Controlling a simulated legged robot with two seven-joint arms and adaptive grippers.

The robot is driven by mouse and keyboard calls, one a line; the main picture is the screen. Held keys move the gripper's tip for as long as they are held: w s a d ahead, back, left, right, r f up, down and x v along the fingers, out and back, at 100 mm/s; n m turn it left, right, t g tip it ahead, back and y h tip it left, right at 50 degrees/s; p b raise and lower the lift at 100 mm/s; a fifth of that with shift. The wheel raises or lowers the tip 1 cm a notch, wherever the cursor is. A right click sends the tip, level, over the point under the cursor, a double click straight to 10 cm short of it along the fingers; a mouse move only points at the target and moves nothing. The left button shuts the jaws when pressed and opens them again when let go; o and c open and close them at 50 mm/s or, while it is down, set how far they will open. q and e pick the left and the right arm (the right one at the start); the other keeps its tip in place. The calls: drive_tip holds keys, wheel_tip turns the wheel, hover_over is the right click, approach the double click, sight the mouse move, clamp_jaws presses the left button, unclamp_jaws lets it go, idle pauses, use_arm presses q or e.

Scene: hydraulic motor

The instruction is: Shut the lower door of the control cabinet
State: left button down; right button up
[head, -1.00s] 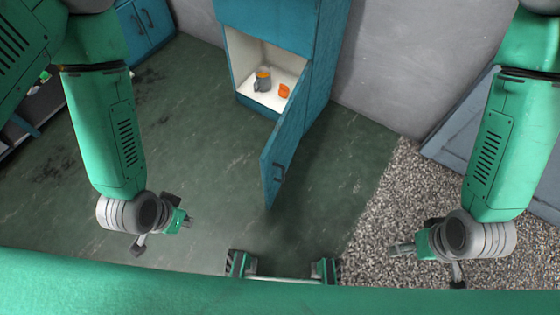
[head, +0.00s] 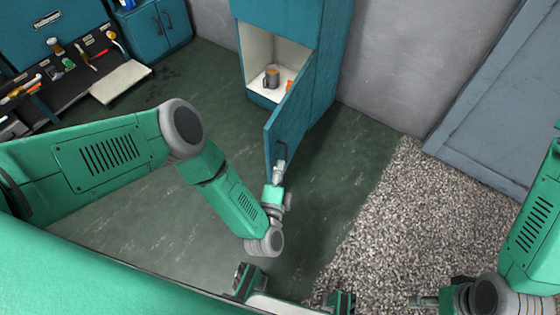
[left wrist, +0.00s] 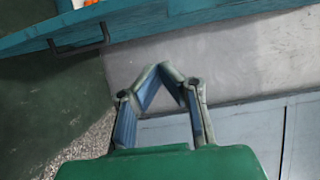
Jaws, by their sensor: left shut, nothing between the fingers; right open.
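The blue control cabinet (head: 325,75) stands at the back wall in the head view. Its lower door (head: 287,120) is swung wide open toward me, with a dark handle (head: 282,155) near its free edge. In the left wrist view the door (left wrist: 150,25) crosses the top, with the handle (left wrist: 82,45) at upper left. My left gripper (head: 280,168) is shut and empty, close to the door's free edge; I cannot tell whether it touches. Its fingertips meet in the left wrist view (left wrist: 168,68). My right gripper (head: 415,300) is open at the lower right, far from the door.
A grey mug (head: 271,77) and an orange item (head: 290,86) sit inside the open compartment. A workbench with tools (head: 75,75) stands at the left. A grey panel (head: 480,90) leans at the right. The green floor (head: 345,180) before the cabinet is clear.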

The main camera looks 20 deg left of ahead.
sight(272, 138)
use_arm(q)
drive_tip(key=shift+w+a+b, duration=0.55)
drive_tip(key=shift+w+a, duration=0.25)
drive_tip(key=shift+w, duration=0.7)
drive_tip(key=shift+w+a+b, duration=0.55)
drive_tip(key=shift+w+a, duration=0.25)
drive_tip(key=shift+w, duration=0.75)
drive_tip(key=shift+w+a+b, duration=0.55)
drive_tip(key=shift+w+a, duration=0.25)
drive_tip(key=shift+w, duration=0.7)
